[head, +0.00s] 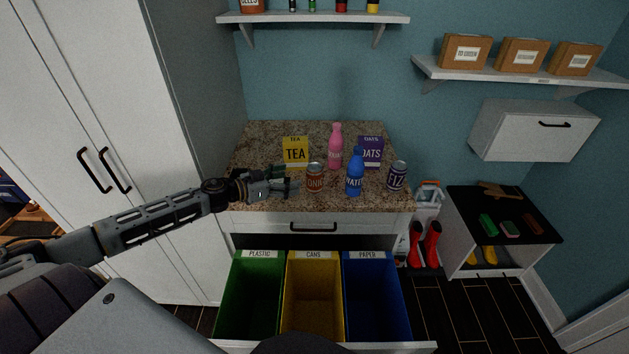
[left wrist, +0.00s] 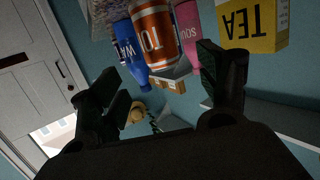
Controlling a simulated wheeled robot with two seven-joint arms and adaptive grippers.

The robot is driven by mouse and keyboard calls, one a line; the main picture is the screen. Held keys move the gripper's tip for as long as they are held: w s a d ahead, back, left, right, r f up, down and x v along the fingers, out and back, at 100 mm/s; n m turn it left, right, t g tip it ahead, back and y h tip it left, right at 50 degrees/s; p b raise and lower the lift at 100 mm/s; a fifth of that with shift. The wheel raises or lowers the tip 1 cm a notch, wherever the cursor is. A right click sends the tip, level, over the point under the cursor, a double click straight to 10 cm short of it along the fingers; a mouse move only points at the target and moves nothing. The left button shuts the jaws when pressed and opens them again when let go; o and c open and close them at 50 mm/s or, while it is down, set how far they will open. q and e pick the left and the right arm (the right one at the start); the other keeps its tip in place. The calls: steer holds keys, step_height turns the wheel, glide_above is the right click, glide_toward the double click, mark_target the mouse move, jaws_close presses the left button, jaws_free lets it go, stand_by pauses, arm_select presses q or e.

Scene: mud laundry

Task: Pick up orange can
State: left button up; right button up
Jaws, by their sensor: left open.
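The orange can (head: 316,178) stands upright on the granite countertop (head: 262,142), near its front. My left gripper (head: 287,184) comes in from the left, just short of the can, with a small gap between them. In the left wrist view the picture is turned over, and the orange can (left wrist: 153,36) shows ahead, between the two finger directions. The left gripper (left wrist: 165,88) is open, with its fingers wide apart and nothing between the tips. My right gripper is in neither view.
A blue bottle (head: 355,174), purple can (head: 397,176), pink bottle (head: 336,148), yellow tea box (head: 296,153) and purple oats box (head: 371,150) stand around the can. Below, a pulled-out drawer holds green (head: 233,300), yellow (head: 296,300) and blue bins (head: 358,300). A tall white cabinet (head: 110,100) stands left.

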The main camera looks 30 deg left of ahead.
mark_target(307, 174)
arm_select(q)
steer(key=shift+x, duration=2.85)
steer(key=shift+w, duration=0.15)
steer(key=shift+p+x, duration=0.65)
steer(key=shift+x, duration=1.85)
steer(key=c, duration=0.8)
